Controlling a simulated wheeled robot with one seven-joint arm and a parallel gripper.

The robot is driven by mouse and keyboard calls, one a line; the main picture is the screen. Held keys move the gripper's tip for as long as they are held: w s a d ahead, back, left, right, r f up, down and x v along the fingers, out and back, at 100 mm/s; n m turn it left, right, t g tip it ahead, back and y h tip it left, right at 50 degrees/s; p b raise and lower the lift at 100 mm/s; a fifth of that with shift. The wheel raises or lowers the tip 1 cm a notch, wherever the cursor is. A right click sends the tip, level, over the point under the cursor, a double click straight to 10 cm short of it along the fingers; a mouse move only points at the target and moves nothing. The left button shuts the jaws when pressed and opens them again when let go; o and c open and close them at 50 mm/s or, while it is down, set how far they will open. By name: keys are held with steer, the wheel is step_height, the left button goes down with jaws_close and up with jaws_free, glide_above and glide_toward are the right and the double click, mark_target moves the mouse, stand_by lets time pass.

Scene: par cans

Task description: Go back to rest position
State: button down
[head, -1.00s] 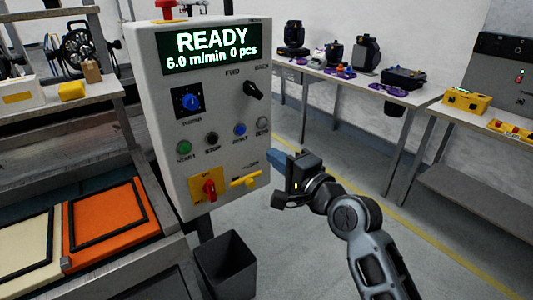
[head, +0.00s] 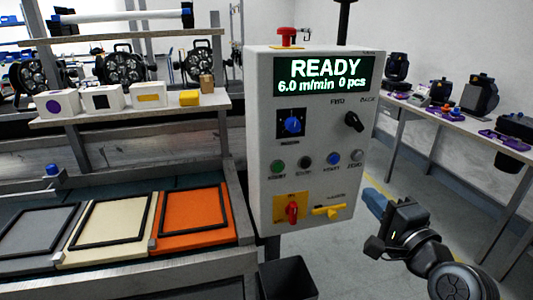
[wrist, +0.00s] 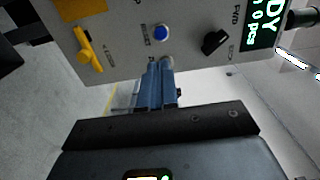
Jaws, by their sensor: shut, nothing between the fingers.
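My gripper (head: 374,199) is to the right of the grey control panel (head: 265,110) in the head view, apart from it, with its blue fingers together and nothing between them. In the wrist view the closed blue fingers (wrist: 158,84) point toward the panel face (wrist: 125,50). The panel's display (head: 325,74) reads READY, 6.0 m/min, 0 pcs. The yellow lever (head: 328,211) lies roughly level beside the red rotary switch (head: 292,208). A blue button (head: 333,158) and a black selector knob (head: 354,122) are on the panel face.
A conveyor at left carries grey (head: 35,228), cream (head: 108,228) and orange (head: 193,218) panels with black frames. A dark bin (head: 287,280) stands below the control panel. A bench (head: 470,122) with stage lights stands at the right. Open floor lies between them.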

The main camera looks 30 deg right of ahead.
steer(key=s+a+f+n+g+y, duration=0.1)
steer(key=s+a+f+n, duration=0.4)
steer(key=s+a, duration=0.2)
steer(key=s+a+f+n+g, duration=0.1)
steer(key=s+a+f+n, duration=0.3)
steer(key=s+a, duration=0.25)
steer(key=s+a+r+n+y, duration=0.1)
steer(key=s+a+n+y, duration=0.1)
steer(key=s+n, duration=0.4)
steer(key=s+a+r+n+y, duration=0.1)
steer(key=s+a+n+y, duration=0.1)
steer(key=s+a+n, duration=0.3)
steer(key=s+n, duration=0.1)
steer(key=s, duration=0.3)
steer(key=shift+s+r+g, duration=0.15)
steer(key=shift+s+g, duration=0.15)
